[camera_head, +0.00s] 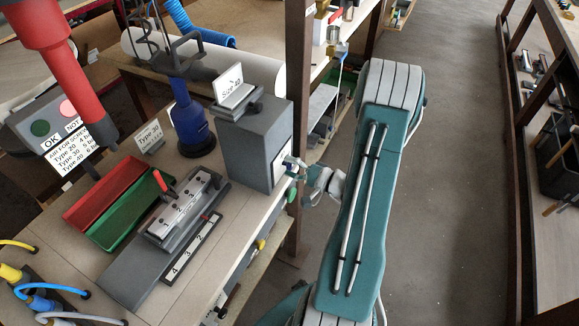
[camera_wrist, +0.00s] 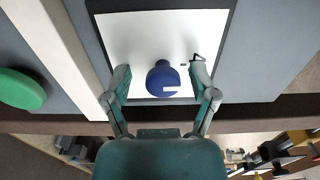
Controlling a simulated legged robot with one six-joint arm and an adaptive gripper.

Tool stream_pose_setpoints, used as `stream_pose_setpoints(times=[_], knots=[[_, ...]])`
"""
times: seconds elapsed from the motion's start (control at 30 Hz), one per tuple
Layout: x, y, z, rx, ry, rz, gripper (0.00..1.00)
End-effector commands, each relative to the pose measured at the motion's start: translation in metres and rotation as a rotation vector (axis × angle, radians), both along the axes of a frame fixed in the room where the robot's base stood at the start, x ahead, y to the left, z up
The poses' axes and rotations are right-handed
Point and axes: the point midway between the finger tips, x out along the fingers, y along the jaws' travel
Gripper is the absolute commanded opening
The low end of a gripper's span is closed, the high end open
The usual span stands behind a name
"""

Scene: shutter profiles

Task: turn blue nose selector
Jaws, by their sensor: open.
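The blue nose selector (camera_wrist: 163,80) is a round blue knob with a white mark, on a white plate (camera_wrist: 130,35) in the wrist view. My gripper (camera_wrist: 160,82) is open, with one finger on each side of the knob. I see a gap between each finger and the knob, so neither clearly touches it. In the head view my gripper (camera_head: 292,166) is at the right-hand face of the grey box (camera_head: 245,140). The knob is mostly hidden there by the fingers and the angle.
A green button (camera_wrist: 20,89) sits left of the plate in the wrist view. The workbench (camera_head: 150,275) holds a red tray (camera_head: 100,190), a green tray (camera_head: 125,212) and a blue device (camera_head: 188,120). The floor right of my body is clear.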

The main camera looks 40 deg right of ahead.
Motion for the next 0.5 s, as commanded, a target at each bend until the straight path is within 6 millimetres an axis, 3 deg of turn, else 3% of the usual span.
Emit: stream_pose_setpoints(times=[0.17, 0.5], knots=[[-0.019, -0.009, 0.000, 0.000, 0.000, -0.005, 0.75], [-0.080, -0.035, -0.001, 0.001, 0.001, -0.005, 0.75]])
